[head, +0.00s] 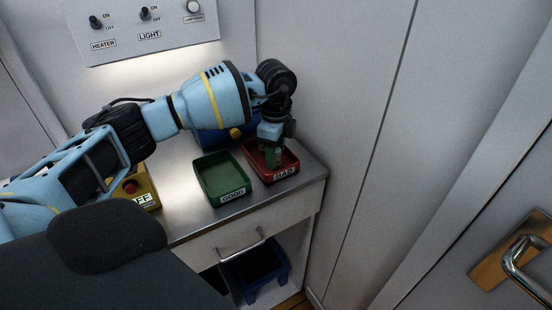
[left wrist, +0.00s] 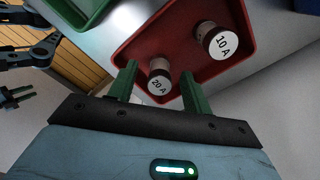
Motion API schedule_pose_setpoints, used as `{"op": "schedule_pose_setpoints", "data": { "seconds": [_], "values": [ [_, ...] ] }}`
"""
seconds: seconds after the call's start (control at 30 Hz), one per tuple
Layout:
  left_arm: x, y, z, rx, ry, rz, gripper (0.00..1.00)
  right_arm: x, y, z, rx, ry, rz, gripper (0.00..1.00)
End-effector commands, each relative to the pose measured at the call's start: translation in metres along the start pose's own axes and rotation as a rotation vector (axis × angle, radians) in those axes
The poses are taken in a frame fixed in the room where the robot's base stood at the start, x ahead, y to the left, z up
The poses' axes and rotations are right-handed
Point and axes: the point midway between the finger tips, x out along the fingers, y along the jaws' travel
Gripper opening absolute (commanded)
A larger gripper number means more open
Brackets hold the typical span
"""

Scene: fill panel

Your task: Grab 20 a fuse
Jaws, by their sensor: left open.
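Two fuses lie in the red tray marked BAD (head: 286,174). In the left wrist view the 20 A fuse (left wrist: 159,77) has a white end cap, and the 10 A fuse (left wrist: 215,41) is to its right. My left gripper (head: 273,155) reaches down into the red tray. In the left wrist view its green fingers (left wrist: 160,85) are open, one on each side of the 20 A fuse. Whether they touch it I cannot tell. The red tray also shows in the left wrist view (left wrist: 125,55). My right gripper is not clearly seen in the head view.
A green tray marked GOOD (head: 228,196) stands left of the red tray on the metal counter (head: 190,220). A yellow box with a red button (head: 145,190) is further left. A blue object (head: 215,138) is behind the trays. A wall is close on the right.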

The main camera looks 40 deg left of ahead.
Motion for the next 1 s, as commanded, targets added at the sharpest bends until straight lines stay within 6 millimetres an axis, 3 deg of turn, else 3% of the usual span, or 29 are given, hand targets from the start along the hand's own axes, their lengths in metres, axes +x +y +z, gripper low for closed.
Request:
{"op": "schedule_pose_setpoints", "data": {
  "seconds": [0.27,0.63,1.0],
  "values": [
    [0.0027,0.0000,-0.0003,0.001,0.000,0.000,0.49,0.0006,0.0002,-0.0012,-0.001,0.003,0.000,0.36],
    [0.0025,0.0000,-0.0004,0.001,0.001,0.000,0.01,0.0006,0.0001,-0.0014,-0.001,0.003,0.000,0.36],
    [-0.0024,-0.0004,-0.0006,0.001,0.002,-0.002,0.00,0.0006,0.0001,-0.0014,-0.001,0.003,0.000,0.36]
  ]
}}
